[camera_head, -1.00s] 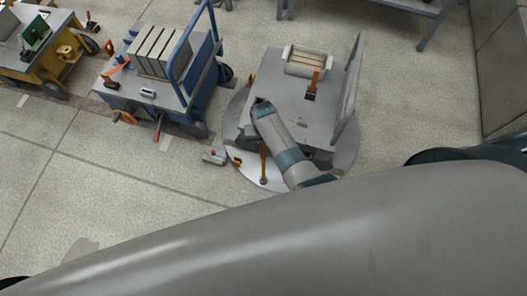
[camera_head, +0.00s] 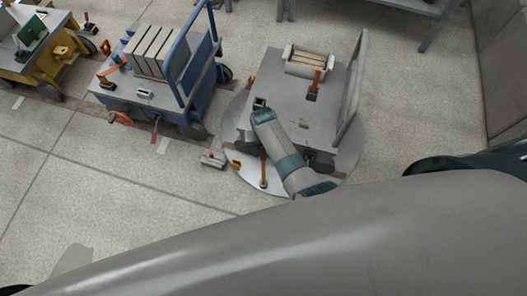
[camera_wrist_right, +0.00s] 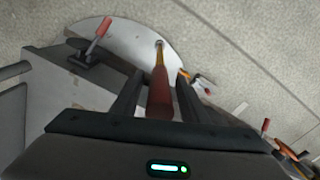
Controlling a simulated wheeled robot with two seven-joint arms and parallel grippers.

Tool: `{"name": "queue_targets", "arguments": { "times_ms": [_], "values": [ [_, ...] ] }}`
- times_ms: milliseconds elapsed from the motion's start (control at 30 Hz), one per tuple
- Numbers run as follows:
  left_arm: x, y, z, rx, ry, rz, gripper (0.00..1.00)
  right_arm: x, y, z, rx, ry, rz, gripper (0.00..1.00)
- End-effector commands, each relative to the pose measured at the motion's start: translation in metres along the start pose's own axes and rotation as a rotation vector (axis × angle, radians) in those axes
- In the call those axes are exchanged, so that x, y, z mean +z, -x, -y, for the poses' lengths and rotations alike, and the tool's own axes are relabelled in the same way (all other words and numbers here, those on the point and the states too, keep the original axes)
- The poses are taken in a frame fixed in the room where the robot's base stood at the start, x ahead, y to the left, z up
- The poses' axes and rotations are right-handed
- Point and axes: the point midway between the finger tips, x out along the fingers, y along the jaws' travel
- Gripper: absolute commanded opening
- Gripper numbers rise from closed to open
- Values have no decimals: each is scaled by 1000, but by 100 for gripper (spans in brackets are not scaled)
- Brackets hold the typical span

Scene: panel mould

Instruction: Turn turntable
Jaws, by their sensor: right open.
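The turntable (camera_head: 350,165) is a round pale plate set in the floor. Its upright bar with an orange-brown handle (camera_wrist_right: 160,92) rises near the plate's front edge; the bar's lower part also shows in the head view (camera_head: 263,172). My right gripper (camera_wrist_right: 159,88) is open, with its dark fingers on either side of the handle. I cannot tell whether they touch it. A grey cart (camera_head: 285,95) stands on the turntable. My left gripper is not in view.
The grey cart has an upright panel frame (camera_head: 352,90) on its right and carries a pale crate (camera_head: 306,62). A blue cart (camera_head: 190,100) with grey slabs stands to the left. A small grey box (camera_head: 213,159) lies beside the turntable. Floor at lower left is clear.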

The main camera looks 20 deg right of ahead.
Motion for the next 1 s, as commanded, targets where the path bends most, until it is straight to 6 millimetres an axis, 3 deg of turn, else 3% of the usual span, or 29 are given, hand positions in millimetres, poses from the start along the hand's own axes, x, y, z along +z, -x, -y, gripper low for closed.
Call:
{"name": "queue_targets", "arguments": {
  "times_ms": [367, 533, 567, 867, 1000],
  "values": [
    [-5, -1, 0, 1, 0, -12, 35, 0, -1, 0, 0, 0, 0, 40],
    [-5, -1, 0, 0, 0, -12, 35, 0, -1, 0, 0, 0, 0, 2],
    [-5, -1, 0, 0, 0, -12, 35, 0, -1, 0, 0, 0, 0, 0],
    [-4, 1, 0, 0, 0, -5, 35, 2, 0, -3, 1, 7, 0, 0],
    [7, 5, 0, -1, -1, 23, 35, 6, 0, -10, 3, 26, 1, 0]
  ]
}}
